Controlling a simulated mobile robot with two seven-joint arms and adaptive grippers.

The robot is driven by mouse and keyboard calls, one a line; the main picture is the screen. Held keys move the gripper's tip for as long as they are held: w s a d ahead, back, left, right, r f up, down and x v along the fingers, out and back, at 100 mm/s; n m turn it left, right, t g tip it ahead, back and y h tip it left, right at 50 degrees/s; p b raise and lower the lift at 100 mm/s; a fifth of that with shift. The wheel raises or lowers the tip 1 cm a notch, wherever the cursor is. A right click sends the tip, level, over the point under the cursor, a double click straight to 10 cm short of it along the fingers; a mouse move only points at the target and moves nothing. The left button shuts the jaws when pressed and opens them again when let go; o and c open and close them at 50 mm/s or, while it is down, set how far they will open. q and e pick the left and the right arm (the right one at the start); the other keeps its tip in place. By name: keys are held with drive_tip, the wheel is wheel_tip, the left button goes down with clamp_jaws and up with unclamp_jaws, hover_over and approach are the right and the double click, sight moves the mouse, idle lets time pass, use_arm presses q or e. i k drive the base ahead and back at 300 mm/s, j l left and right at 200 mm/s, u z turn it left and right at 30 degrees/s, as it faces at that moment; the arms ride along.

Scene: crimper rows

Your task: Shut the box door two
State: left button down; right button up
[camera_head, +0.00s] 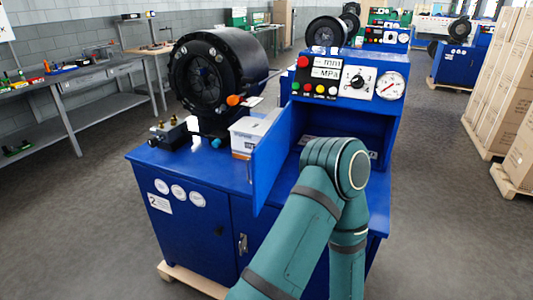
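A blue crimping machine (180,222) with a label "2" (160,203) on its front stands in the middle. Its open-fronted box (312,124) sits under the control panel, at the right of the machine. The blue box door (270,168) stands open, swung out toward me from the box's left side. One of my green arms is bent in front of the box and hides part of its inside and the cabinet below. Neither of my grippers shows in this view, and no contact with the door is visible.
A black crimper head (215,75) and a white carton (250,134) are left of the door on the machine top. The panel has buttons and a gauge (390,86). Workbenches (70,75) stand left, stacked cartons (500,85) right. Floor is clear on both sides.

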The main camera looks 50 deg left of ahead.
sight(268, 158)
drive_tip(key=k+j+u, duration=0.1)
drive_tip(key=j+u, duration=0.15)
drive_tip(key=j, duration=0.95)
drive_tip(key=j+u, duration=0.25)
drive_tip(key=j, duration=0.95)
drive_tip(key=k+l, duration=0.15)
